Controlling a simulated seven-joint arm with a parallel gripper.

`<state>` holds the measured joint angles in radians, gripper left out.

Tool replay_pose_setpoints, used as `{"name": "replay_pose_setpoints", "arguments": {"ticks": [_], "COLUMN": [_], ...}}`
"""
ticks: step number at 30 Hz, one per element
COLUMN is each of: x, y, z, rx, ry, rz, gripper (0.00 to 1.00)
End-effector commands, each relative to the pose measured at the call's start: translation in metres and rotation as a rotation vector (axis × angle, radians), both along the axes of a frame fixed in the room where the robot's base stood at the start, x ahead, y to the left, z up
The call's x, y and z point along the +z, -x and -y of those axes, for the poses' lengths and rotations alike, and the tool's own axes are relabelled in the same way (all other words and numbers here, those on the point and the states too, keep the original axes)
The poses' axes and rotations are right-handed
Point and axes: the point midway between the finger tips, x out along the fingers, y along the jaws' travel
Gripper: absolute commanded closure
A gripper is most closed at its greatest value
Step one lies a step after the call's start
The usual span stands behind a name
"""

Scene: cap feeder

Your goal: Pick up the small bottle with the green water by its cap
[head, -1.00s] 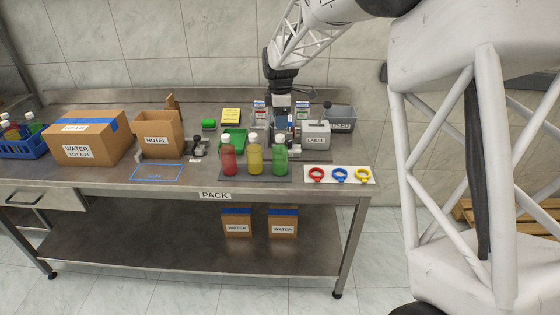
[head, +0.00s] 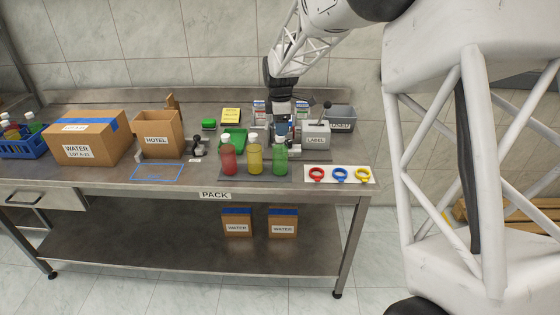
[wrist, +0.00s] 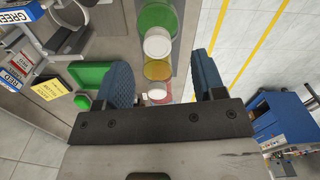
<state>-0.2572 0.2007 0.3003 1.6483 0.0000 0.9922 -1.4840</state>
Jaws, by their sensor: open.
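The small bottle with green water (head: 280,158) stands upright at the right end of a row of three on a dark mat, its white cap on top. The bottles with yellow water (head: 255,160) and red water (head: 228,160) stand to its left. My gripper (head: 281,132) is open and empty, just behind and above the green bottle in the head view. In the wrist view, the green bottle (wrist: 157,16) is at the top edge. A white cap (wrist: 157,42), apparently the green bottle's, lies just beyond the space between my gripper's (wrist: 161,60) fingertips.
A white card with red, blue and yellow rings (head: 340,175) lies at the front right. A green tray (head: 235,139) is behind the bottles. The HOTEL carton (head: 157,140) is further left.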

Motion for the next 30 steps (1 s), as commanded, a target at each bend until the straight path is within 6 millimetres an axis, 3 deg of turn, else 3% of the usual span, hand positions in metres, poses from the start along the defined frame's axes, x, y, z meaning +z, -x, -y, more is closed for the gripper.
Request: {"name": "replay_pose_setpoints", "arguments": {"ticks": [16, 30], "x": [-0.047, -0.052], "y": [-0.003, -0.003], "z": [0.0, 0.0], "rx": [0.0, 0.0], "ry": [0.0, 0.0], "rz": [-0.001, 0.0], "gripper": [0.37, 0.37]}}
